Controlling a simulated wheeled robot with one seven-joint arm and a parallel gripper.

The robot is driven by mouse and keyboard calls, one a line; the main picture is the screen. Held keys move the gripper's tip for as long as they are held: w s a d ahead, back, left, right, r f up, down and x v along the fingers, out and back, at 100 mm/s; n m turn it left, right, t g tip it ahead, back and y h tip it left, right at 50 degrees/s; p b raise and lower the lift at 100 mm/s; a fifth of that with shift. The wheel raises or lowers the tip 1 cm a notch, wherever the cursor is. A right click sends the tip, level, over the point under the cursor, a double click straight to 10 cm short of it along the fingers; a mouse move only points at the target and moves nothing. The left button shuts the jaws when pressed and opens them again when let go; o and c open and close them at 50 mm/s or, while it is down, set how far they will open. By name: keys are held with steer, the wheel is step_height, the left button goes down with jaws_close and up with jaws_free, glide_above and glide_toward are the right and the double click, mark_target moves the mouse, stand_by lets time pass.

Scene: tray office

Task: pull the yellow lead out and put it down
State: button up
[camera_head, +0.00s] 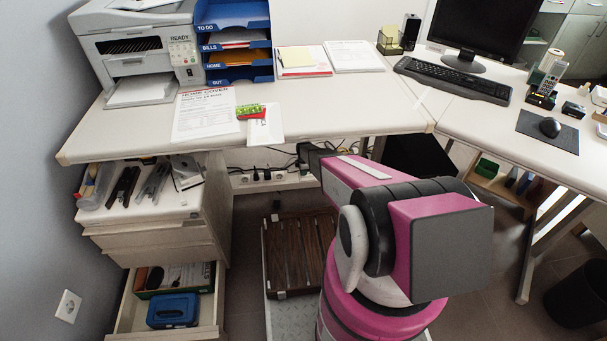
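I cannot make out a yellow lead in the head view; my arm covers part of the space under the desk. A white power strip (262,179) runs low along the wall there, with several black plugs in it and dark cables (285,153) above and beside it. My arm reaches under the desk's front edge towards the strip's right part. My gripper (306,156) shows only as a dark shape at the arm's far end. Its fingers cannot be made out, nor whether it holds anything.
The desk (330,110) overhangs the strip. A drawer unit (160,225) stands left, its bottom drawer (212,318) open with a blue box (173,310). A brown slatted thing (298,252) lies below the strip. A second desk (480,125) and a dark bin (577,295) are right.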

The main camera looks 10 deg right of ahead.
jaws_close()
steer(key=shift+r, duration=0.2)
steer(key=shift+r, duration=2.8)
